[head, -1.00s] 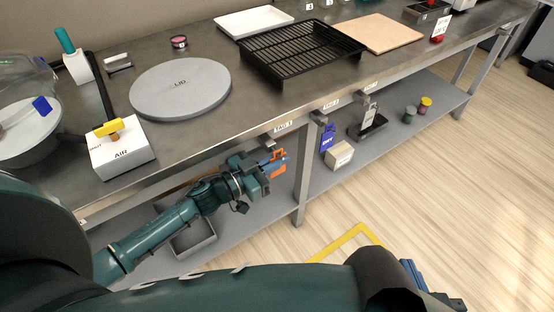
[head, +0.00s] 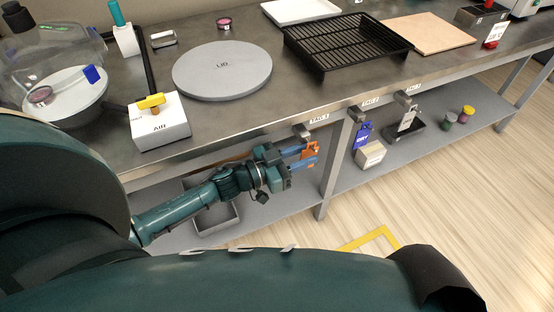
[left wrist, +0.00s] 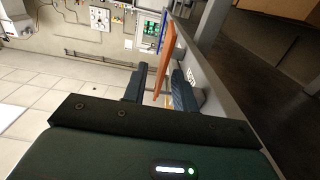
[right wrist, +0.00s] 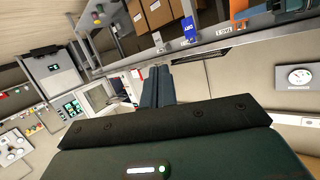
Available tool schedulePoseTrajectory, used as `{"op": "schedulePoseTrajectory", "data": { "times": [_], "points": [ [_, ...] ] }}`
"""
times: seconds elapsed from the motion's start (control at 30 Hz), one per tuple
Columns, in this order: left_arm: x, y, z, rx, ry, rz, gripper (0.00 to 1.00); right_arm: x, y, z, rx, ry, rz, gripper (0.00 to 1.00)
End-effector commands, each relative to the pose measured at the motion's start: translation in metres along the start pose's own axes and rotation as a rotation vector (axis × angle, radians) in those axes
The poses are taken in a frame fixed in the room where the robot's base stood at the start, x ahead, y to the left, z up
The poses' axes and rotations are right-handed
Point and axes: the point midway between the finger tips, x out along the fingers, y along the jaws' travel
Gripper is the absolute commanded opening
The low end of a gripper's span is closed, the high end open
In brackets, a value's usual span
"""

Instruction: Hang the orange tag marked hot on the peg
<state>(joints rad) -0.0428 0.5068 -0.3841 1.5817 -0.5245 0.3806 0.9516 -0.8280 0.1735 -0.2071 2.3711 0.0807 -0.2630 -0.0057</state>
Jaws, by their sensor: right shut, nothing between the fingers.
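The orange tag (head: 311,149) is just below the left-hand peg (head: 302,131) on the bench's front edge. Its lettering is not legible. I cannot tell whether its hole is around the peg. My left gripper (head: 304,156) is at the tag, fingers apart on either side of it. In the left wrist view the tag (left wrist: 165,58) stands edge-on between the spread fingers (left wrist: 159,88), with a gap visible. The tag also shows in the right wrist view (right wrist: 238,10), beside the peg label. My right gripper (right wrist: 158,82) is shut and empty, out of the head view.
A blue tag (head: 363,136) and a white tag (head: 407,120) hang at the pegs to the right. A box (head: 370,155) is on the lower shelf (head: 345,185). A bench leg (head: 331,170) stands right of my left gripper. A lid, rack and board lie on the bench top.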

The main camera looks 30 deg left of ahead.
Motion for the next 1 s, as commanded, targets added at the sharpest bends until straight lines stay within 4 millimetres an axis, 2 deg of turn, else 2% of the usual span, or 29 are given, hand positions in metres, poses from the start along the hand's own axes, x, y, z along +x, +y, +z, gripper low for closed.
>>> {"op": "schedulePoseTrajectory", "data": {
  "times": [0.3,0.5,0.63,0.87,1.0],
  "points": [
    [-0.073,0.000,0.001,-0.001,-0.005,0.000,0.28,0.003,0.000,0.001,-0.001,-0.014,-0.005,0.00],
    [-0.102,0.000,0.000,0.000,-0.002,0.000,0.28,0.004,-0.001,0.001,0.000,-0.021,-0.008,0.00],
    [-0.111,0.000,-0.001,0.001,0.000,0.000,0.28,0.004,-0.002,0.002,0.001,-0.027,-0.009,0.00],
    [-0.112,0.000,-0.001,0.001,0.001,0.000,0.28,0.004,-0.002,0.003,0.002,-0.029,-0.009,0.00],
    [-0.110,0.013,-0.002,-0.011,0.005,-0.040,0.28,0.004,-0.001,0.004,0.003,-0.029,-0.008,0.00]
  ]
}}
